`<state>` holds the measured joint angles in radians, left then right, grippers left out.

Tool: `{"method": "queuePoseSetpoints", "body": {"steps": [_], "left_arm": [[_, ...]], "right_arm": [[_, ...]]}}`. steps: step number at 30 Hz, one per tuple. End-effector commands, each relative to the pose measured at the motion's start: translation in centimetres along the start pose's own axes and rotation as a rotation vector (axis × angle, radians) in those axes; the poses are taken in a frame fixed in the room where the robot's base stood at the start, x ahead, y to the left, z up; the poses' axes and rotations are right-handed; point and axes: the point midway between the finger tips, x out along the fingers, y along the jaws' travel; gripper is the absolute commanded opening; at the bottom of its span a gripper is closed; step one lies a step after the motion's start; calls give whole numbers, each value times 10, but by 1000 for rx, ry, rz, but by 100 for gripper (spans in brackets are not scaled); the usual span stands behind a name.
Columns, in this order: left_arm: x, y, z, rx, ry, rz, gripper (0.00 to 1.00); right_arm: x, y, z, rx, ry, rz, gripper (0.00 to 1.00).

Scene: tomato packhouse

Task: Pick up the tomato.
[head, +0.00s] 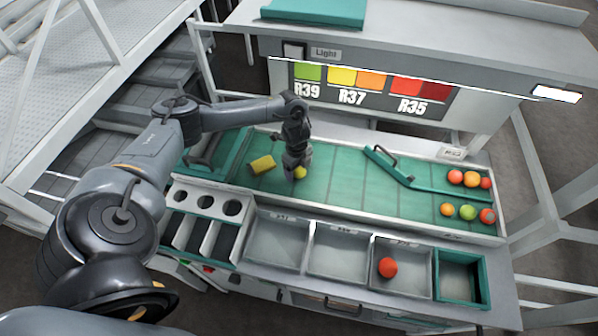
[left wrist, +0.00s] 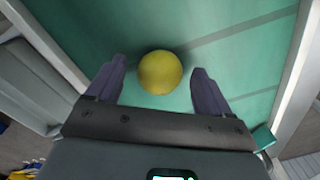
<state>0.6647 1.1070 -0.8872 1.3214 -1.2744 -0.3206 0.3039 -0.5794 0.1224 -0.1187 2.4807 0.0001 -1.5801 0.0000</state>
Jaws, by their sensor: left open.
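A yellow tomato (left wrist: 160,73) lies on the green belt, between and slightly beyond the tips of my open left gripper (left wrist: 158,84) in the left wrist view. Neither finger appears to touch it. In the head view my left gripper (head: 296,173) points down at the belt, and the yellow tomato (head: 300,172) shows partly behind it. Other tomatoes lie at the right end of the belt, among them an orange one (head: 447,210) and a yellow-green one (head: 467,212). A red tomato (head: 388,267) sits in a front bin. My right gripper is not in view.
A green diverter bar (head: 425,187) crosses the belt's right part. Grey bins (head: 338,252) and a green-rimmed bin (head: 462,254) line the front. A panel with colour swatches (head: 370,90) stands behind.

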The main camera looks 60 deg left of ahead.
Motion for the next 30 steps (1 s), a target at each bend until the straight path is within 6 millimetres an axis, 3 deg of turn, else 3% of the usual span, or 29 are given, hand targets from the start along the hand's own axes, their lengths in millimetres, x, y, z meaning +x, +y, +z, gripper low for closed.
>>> {"method": "queuePoseSetpoints", "body": {"steps": [10, 19, 30], "left_arm": [[7, 0, 0, 0, -1, 0, 81], [7, 0, 0, 0, -1, -1, 36], [5, 0, 0, 0, 0, -2, 36]], "right_arm": [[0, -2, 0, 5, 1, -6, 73], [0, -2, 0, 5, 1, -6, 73], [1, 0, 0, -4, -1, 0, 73]]}}
